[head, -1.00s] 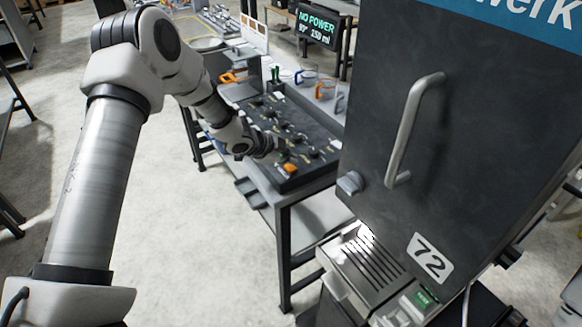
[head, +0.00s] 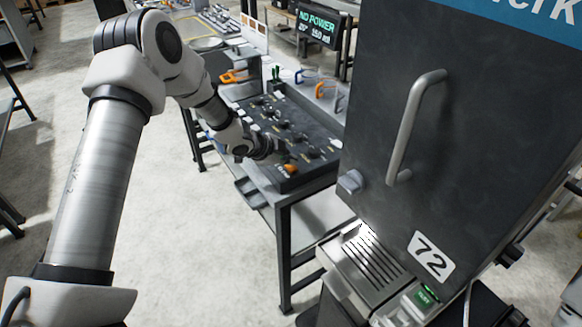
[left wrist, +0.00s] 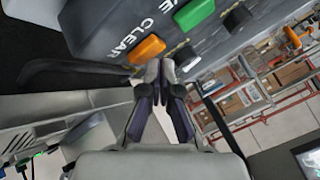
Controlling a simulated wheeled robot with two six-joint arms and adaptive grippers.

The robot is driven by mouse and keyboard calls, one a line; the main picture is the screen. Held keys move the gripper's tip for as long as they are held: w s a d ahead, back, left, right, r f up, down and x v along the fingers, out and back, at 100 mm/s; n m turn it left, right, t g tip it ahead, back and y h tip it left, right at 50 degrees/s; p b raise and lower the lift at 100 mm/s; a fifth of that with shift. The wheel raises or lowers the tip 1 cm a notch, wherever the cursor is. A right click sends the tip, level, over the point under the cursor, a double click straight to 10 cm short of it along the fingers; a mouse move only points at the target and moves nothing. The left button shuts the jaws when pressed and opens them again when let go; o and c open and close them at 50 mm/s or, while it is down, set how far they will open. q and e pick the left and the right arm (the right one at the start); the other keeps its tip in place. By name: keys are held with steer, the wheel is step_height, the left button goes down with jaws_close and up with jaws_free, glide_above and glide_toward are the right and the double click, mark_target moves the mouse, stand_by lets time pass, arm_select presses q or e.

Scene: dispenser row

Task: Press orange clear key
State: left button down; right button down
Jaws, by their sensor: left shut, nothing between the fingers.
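The orange clear key (head: 291,168) sits at the near end of the dark control panel (head: 318,176). In the left wrist view the orange key (left wrist: 147,49) lies beside the white word CLEAR. My left gripper (head: 281,158) is shut and empty, right beside the key on its far-left side in the head view. In the left wrist view its closed fingertips (left wrist: 166,66) are just below and right of the key. I cannot tell whether they touch the panel. My right gripper is not in view.
A green key (left wrist: 194,13) is close to the orange one. A tall dark cabinet (head: 455,130) with a metal handle (head: 412,125) stands to the right. A display (head: 318,28) reads NO POWER. Several handled cups, one with an orange handle (head: 320,88), stand behind the panel.

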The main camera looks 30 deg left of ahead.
mark_target(289, 167)
arm_select(q)
steer(key=shift+f, duration=0.5)
stand_by(0.6)
steer(key=shift+r, duration=0.1)
steer(key=shift+r+p, duration=0.65)
steer(key=shift+r, duration=0.2)
step_height(289, 167, up, 5)
steer(key=p, duration=0.5)
steer(key=shift+r, duration=0.1)
